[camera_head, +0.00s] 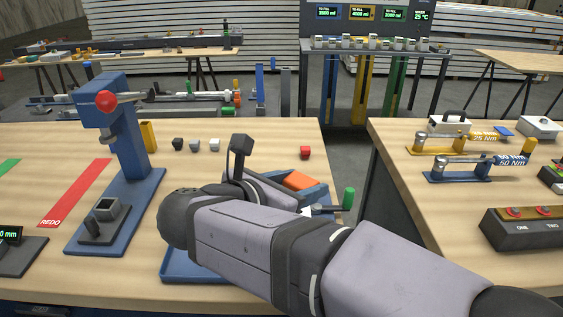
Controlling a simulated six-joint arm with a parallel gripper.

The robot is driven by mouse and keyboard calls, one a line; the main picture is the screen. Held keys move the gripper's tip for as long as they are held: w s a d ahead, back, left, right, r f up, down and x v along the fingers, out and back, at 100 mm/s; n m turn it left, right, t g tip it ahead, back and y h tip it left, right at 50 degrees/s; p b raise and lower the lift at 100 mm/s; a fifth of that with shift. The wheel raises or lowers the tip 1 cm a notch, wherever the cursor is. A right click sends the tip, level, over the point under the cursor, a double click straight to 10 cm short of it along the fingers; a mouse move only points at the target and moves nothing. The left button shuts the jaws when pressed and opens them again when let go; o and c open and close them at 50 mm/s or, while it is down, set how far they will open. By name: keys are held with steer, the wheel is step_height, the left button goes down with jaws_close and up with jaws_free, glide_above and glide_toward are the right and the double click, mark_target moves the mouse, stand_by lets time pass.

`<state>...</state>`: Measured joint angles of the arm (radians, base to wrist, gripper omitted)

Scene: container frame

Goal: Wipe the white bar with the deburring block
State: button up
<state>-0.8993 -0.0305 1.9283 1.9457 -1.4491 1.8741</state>
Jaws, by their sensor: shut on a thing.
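My arm reaches in from the lower right across the bench, and its wrist hides the spot behind it. My gripper's fingers are not visible, so I cannot see what they hold. An orange block (299,181) shows just beyond my arm, at a blue tray-like holder (316,193); whether it is the deburring block I cannot tell. A small pale piece (306,211) shows at the arm's upper edge beside a green-handled clamp (348,198). It may be part of the white bar; the rest is hidden.
A blue press (138,145) with a red knob stands at left. A blue tray (182,270) lies partly under my arm. A gap separates the right bench (403,170).

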steer(key=shift+h, duration=0.4)
steer(key=shift+s+d+f+b, duration=0.25)
steer(key=shift+s+f+b, duration=0.35)
steer(key=shift+f, duration=0.9)
steer(key=shift+s+d+f+b, duration=0.25)
steer(key=shift+s+f+b, duration=0.35)
steer(key=shift+f, duration=0.9)
steer(key=shift+s+d+f+b, duration=0.3)
steer(key=shift+f+b, duration=0.55)
steer(key=shift+f, duration=0.65)
steer(key=shift+w+a+r+m+p, duration=0.1)
steer(key=shift+w+r+m+p, duration=0.15)
steer(key=shift+p, duration=0.2)
steer(key=shift+c, duration=0.5)
steer(key=w+p, duration=0.1)
steer(key=w, duration=0.2)
steer(key=shift+w+f+p, duration=0.1)
steer(key=shift+f+p, duration=0.1)
steer(key=shift+p, duration=0.1)
steer(key=shift+w+r+p, duration=0.1)
steer(key=shift+w+p, duration=0.05)
steer(key=shift+p, duration=0.25)
steer(key=shift+f, duration=0.25)
steer(key=shift+s+f+b, duration=0.1)
steer(key=shift+s+b, duration=1.15)
steer(key=shift+s, duration=0.85)
step_height(320, 180, up, 9)
steer(key=p, duration=0.3)
steer(key=shift+f+p, duration=0.2)
steer(key=shift+p, duration=0.2)
